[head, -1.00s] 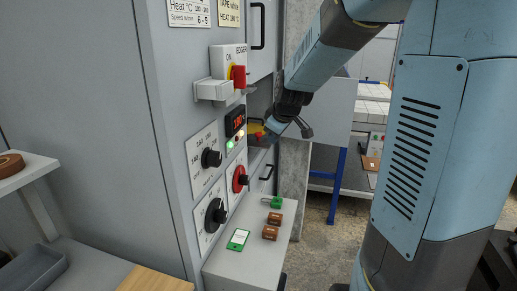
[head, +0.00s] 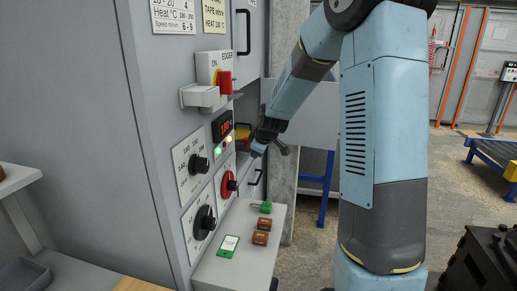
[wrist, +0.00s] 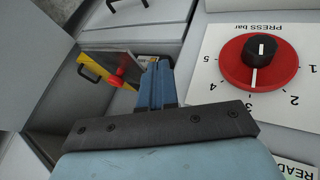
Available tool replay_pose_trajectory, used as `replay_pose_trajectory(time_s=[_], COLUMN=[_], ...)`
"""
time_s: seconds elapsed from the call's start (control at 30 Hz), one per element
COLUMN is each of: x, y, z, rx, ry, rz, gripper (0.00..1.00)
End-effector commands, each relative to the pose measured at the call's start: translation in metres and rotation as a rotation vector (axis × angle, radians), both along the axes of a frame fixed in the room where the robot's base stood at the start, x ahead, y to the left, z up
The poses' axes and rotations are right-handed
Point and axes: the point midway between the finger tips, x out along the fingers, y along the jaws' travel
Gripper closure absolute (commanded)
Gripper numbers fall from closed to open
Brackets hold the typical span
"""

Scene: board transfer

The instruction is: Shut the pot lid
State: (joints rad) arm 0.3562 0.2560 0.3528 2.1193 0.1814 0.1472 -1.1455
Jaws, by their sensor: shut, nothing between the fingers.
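The pot (wrist: 93,71) is yellow with a black handle and sits in a recess of the grey machine, at the upper left of the wrist view. Its grey lid (wrist: 108,61) carries a red knob (wrist: 119,77) and looks tilted; I cannot tell how far it stands open. In the head view only a yellow patch of the pot (head: 242,132) shows behind my wrist. My gripper (wrist: 157,66) is shut and empty, beside the pot on the knob's side. In the head view my gripper (head: 256,151) is at the recess, partly hidden.
A red dial marked PRESS bar (wrist: 255,62) is close at the right of my gripper. A red switch (head: 225,83) and a black dial (head: 204,222) stick out from the panel. A grey ledge (head: 244,232) below carries several small items.

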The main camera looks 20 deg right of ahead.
Motion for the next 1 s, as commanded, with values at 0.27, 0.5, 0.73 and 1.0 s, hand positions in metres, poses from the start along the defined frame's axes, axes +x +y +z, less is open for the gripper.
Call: replay_pose_trajectory(time_s=[0.27, 0.5, 0.73, 1.0], x=[0.025, 0.051, 0.057, 0.057], y=[0.004, -0.013, -0.017, -0.017], z=[-0.034, -0.031, -0.031, -0.031], rx=[0.001, 0.001, 0.0, 0.0], ry=[0.002, 0.0, 0.001, 0.0], rz=[0.0, -0.001, -0.001, 0.0], gripper=[1.0, 1.0, 1.0, 1.0])
